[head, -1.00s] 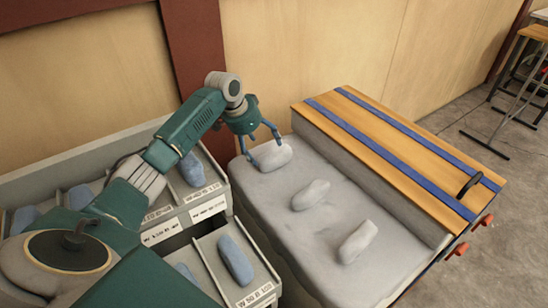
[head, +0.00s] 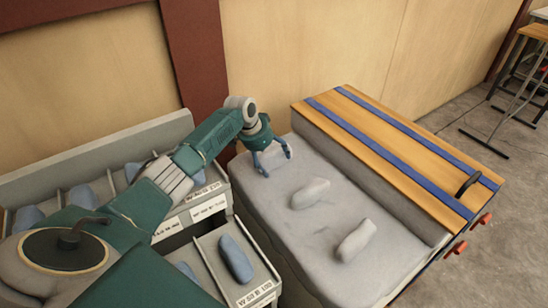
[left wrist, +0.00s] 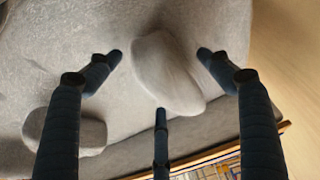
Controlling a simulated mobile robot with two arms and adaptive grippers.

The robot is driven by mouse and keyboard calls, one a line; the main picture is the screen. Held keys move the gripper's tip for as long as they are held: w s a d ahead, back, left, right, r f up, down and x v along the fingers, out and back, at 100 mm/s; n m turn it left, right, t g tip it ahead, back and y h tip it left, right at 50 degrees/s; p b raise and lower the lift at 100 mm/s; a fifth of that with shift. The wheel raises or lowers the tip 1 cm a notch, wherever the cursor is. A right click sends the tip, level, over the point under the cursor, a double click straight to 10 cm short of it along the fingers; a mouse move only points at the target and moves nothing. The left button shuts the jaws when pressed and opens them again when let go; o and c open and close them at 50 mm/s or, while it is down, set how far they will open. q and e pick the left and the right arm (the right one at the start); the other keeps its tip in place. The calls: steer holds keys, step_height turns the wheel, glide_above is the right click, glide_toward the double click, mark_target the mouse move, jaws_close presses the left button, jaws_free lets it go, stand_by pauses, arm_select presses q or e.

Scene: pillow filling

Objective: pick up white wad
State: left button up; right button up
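Two white wads lie on the grey padded surface (head: 280,225) in the head view: a middle wad (head: 310,193) and a nearer wad (head: 356,240). My left gripper (head: 275,163) is open and empty above the far end of the pad, behind and left of the middle wad. In the left wrist view a wad (left wrist: 166,72) shows between the spread fingers, with gaps around it; it looks like the middle one. A second wad (left wrist: 70,130) shows at lower left, partly behind a finger. My right gripper is not in view.
Grey bins (head: 240,250) with blue-grey wads (head: 236,258) stand left of the pad. A wooden top with blue strips (head: 390,145) rises along its right side. The wall is close behind. Stools (head: 525,75) stand far right.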

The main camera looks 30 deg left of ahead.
arm_select(q)
steer(key=c, duration=1.3)
steer(key=shift+o, duration=0.2)
